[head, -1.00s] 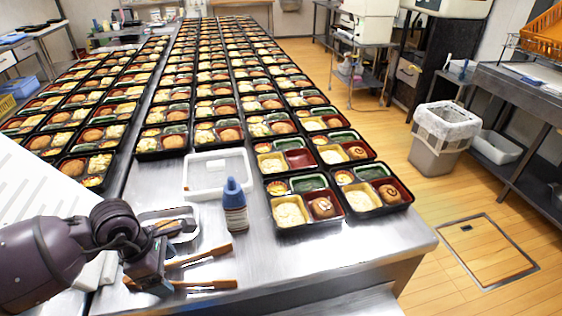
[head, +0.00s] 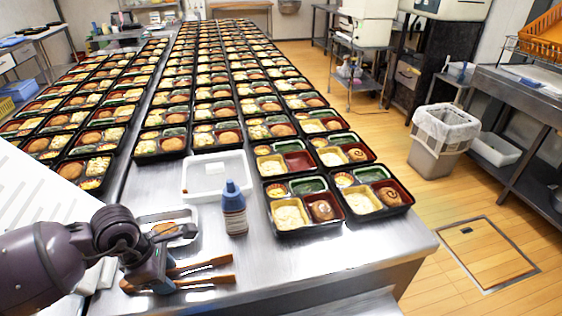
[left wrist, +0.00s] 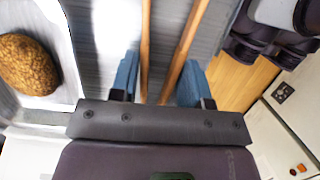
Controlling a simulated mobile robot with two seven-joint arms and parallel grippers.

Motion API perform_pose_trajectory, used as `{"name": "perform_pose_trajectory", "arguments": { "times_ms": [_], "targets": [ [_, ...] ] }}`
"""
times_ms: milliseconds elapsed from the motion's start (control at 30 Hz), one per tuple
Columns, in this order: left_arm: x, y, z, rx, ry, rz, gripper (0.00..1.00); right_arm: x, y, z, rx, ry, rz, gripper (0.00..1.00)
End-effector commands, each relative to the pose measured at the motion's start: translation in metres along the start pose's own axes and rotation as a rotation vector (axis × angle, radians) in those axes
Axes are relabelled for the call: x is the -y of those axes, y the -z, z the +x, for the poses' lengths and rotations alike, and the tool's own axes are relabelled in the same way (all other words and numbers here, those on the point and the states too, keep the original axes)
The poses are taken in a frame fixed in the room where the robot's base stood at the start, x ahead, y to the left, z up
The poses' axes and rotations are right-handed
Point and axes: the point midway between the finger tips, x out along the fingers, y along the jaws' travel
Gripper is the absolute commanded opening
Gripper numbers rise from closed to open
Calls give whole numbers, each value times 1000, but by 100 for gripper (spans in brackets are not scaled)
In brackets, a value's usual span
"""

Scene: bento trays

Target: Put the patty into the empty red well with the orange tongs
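The orange tongs (head: 208,264) lie low over the near left of the steel table, tips pointing right. My left gripper (head: 160,282) is around them. In the left wrist view, both arms of the tongs (left wrist: 146,45) run between the blue fingers (left wrist: 160,82), which look pressed against them from outside. The brown patty (left wrist: 28,65) lies in a small metal tray (left wrist: 62,30); in the head view it is partly hidden behind my gripper (head: 165,229). The empty red well (head: 299,161) is in a bento tray in the nearer right rows. My right gripper is out of view.
Filled bento trays (head: 290,232) cover the table behind and to the right. The table's front right is bare.

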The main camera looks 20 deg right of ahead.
Motion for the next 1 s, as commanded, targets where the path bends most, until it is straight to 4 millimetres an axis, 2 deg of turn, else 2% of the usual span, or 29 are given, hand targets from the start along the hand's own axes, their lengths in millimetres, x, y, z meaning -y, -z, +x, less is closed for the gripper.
{"name": "perform_pose_trajectory", "arguments": {
  "times_ms": [1000],
  "targets": [
    [0,-20,-80,0,-3,1,40,-4,59,-22,-65,-7,7,43]
  ]
}}
